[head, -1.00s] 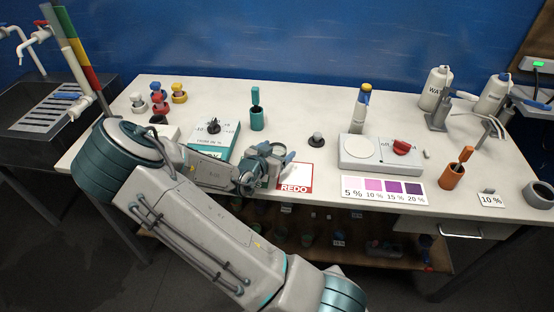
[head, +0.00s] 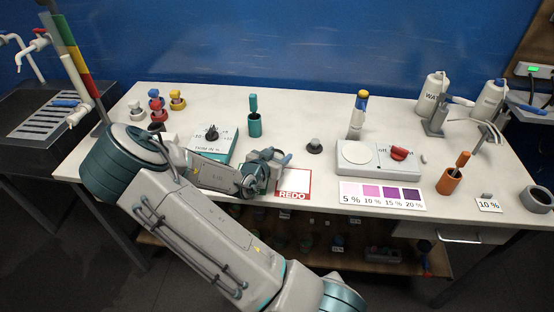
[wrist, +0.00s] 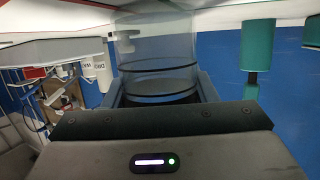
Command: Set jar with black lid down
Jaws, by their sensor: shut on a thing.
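My gripper (head: 268,168) is at the front of the table, just left of the white REDO card (head: 294,183) with the red border. In the wrist view my gripper (wrist: 158,92) is shut around a clear glass jar (wrist: 155,48). Dark rings and a dark disc show at the jar's near end, between the fingers; I cannot tell for sure which part is the black lid. In the head view the jar is mostly hidden by my gripper. Whether the jar touches the table cannot be told.
A teal-sided device with a black knob (head: 211,133) stands behind my arm, and a teal holder (head: 254,124) behind my gripper. A small grey-black item (head: 314,146) and a white scale-like device (head: 356,154) stand to the right. The coloured percent chart (head: 383,195) lies at the front edge.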

